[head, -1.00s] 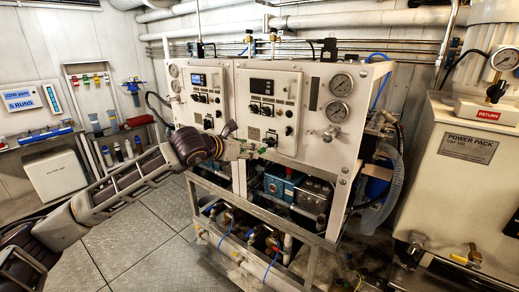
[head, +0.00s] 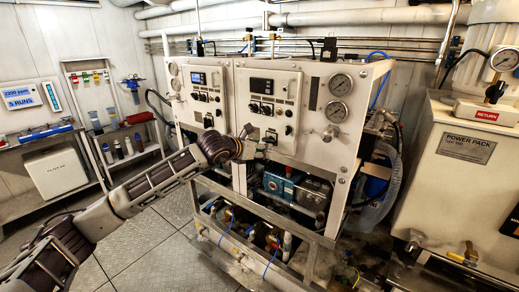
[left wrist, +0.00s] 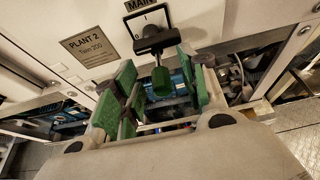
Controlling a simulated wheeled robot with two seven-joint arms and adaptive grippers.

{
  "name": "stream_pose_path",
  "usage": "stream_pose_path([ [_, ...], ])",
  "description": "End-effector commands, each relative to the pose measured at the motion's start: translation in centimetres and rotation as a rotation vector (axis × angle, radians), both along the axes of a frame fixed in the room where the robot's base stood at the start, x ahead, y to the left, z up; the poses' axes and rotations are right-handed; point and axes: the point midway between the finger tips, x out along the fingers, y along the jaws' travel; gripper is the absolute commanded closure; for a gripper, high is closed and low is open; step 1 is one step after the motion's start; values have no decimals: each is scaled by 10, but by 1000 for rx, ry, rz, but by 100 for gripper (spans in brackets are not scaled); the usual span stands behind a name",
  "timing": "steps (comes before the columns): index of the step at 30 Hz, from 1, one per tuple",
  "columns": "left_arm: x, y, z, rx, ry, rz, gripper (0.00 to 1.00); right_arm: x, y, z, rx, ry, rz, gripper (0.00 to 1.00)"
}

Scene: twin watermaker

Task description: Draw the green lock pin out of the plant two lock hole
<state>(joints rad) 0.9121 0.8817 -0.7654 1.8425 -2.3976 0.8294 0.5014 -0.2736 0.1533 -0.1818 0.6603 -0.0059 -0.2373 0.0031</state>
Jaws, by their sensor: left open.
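The green lock pin (left wrist: 162,82) shows in the left wrist view, below the black main switch handle (left wrist: 155,40) on the plant two panel (left wrist: 100,40). The lock hole itself cannot be made out. My left gripper (left wrist: 160,80) is open, its two green-padded fingers on either side of the pin in the picture. I cannot tell whether a finger touches it. In the head view my left gripper (head: 252,143) is at the lower part of the right-hand panel (head: 268,100), mostly hidden behind my wrist. The pin cannot be made out there. My right gripper is not in view.
Gauges (head: 339,99) and a valve knob (head: 331,133) stand out at the panel's right. Pumps and hoses fill the open frame (head: 290,190) below. The power pack (head: 460,165) stands further right. Floor (head: 150,240) is clear at left.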

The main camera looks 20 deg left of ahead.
Motion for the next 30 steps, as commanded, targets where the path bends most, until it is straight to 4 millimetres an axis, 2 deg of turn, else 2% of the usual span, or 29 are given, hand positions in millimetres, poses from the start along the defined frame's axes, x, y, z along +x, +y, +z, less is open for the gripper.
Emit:
stream_pose_path([
  [6, 0, 0, 0, 0, 0, 0, 58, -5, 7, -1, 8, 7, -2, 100],
  [16, 0, 0, 0, 0, 0, 0, 100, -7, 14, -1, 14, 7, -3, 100],
  [17, 0, 0, 0, 0, 0, 0, 100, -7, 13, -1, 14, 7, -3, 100],
  [18, 0, 0, 0, 0, 0, 0, 87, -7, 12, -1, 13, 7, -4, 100],
  [21, 0, 0, 0, 0, 0, 0, 100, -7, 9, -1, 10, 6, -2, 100],
  [30, -2, 1, 0, -1, -1, 0, 100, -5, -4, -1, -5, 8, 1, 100],
])
